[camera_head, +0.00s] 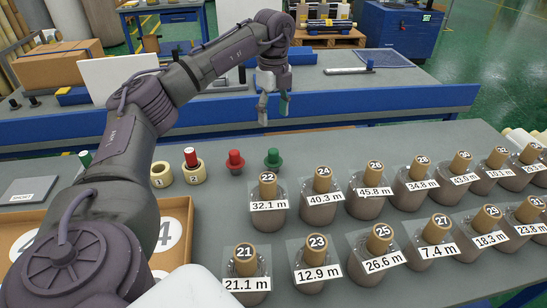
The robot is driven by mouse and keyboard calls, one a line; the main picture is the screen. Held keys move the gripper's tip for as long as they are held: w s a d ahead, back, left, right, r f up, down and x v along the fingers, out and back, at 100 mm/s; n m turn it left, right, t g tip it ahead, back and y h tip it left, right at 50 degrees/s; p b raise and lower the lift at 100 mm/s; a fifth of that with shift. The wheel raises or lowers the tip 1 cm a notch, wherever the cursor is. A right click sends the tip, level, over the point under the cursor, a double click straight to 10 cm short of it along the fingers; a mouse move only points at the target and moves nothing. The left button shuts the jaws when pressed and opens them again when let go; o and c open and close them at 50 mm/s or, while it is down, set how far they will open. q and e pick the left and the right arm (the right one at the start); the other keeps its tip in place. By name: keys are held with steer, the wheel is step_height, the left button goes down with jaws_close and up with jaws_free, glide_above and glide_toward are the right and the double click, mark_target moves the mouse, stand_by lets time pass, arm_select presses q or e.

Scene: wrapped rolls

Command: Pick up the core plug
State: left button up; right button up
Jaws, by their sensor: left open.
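A red plug (235,161) and a green plug (272,158) stand side by side on the grey table, left of centre. They are flanged pieces that look like core plugs; I cannot tell which one is meant. My left gripper (273,109) hangs with its fingers down, open and empty. In the picture it is above the two plugs and apart from them. Its height over the surface is hard to judge. My right gripper is not in view.
Ring 1 (161,178) and ring 2 (194,177) stand left of the plugs; a red-topped piece (191,157) is in ring 2. Several numbered wrapped rolls (268,210) fill the right. A shallow tray (180,211) is at left. A blue-edged bench (400,97) runs behind.

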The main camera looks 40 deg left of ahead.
mark_target(273, 150)
arm_select(q)
step_height(273, 150, down, 9)
steer(key=shift+f, duration=0.15)
steer(key=shift+w+a+f+p, duration=0.1)
steer(key=shift+f, duration=0.8)
steer(key=shift+w+a+f+p, duration=0.15)
steer(key=shift+f, duration=0.75)
steer(key=shift+w+a+f+p, duration=0.1)
steer(key=shift+f, duration=0.8)
steer(key=c, duration=1.1)
steer(key=shift+c, duration=0.3)
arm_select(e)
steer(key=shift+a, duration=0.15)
arm_select(q)
steer(key=shift+r, duration=0.1)
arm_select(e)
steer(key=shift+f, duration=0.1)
